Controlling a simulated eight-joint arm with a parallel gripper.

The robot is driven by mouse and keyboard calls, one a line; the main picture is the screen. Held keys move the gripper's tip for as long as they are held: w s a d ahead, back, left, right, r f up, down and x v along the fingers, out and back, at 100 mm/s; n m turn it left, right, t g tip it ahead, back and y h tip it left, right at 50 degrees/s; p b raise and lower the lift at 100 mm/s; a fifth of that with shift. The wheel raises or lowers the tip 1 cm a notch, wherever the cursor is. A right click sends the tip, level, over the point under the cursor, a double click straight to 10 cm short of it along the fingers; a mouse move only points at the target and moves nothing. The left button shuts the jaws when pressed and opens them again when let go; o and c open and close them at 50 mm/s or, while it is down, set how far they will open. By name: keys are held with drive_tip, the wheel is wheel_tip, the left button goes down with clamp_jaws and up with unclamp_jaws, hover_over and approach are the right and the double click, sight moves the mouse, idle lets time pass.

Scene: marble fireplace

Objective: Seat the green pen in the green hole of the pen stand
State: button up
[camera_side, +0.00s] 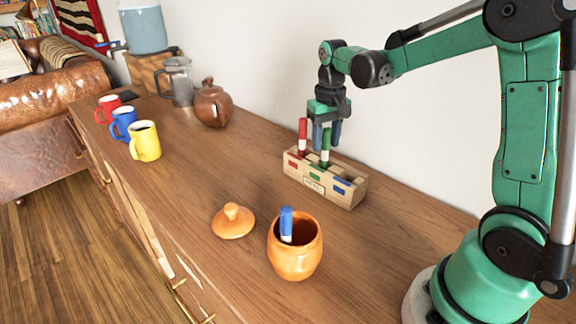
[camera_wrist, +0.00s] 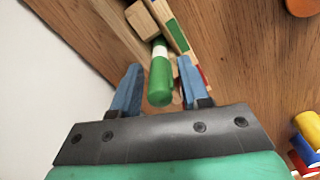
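The wooden pen stand (camera_side: 328,192) has red, green and blue marks along its front. The green pen (camera_side: 325,150), with a white band, stands upright at the green-marked place in the stand; its lower end is hidden. It also shows in the wrist view (camera_wrist: 160,78). My gripper (camera_side: 327,136) is above the stand, fingers pointing down. In the wrist view my gripper (camera_wrist: 158,88) has its blue fingers on either side of the pen's top, with small gaps showing, so it looks open. A red pen (camera_side: 302,135) stands at the red-marked place.
A blue pen (camera_side: 286,224) leans in an orange pot (camera_side: 295,258), with its lid (camera_side: 233,221) beside it. Red, blue and yellow mugs (camera_side: 145,141), a brown teapot (camera_side: 212,104) and a glass press (camera_side: 178,82) stand farther left. The wall is close behind the stand.

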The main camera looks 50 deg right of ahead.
drive_tip(key=shift+o, duration=0.3)
wheel_tip(320, 180, up, 12)
drive_tip(key=shift+a+r, duration=0.15)
drive_tip(key=shift+a, duration=0.05)
drive_tip(key=s+a+f+n+t, duration=0.4)
drive_tip(key=s+a+f+t, duration=0.3)
drive_tip(key=a, duration=0.4)
drive_tip(key=shift+s+a+f+n, duration=0.2)
drive_tip(key=shift+f+n, duration=0.1)
drive_tip(key=shift+f, duration=0.25)
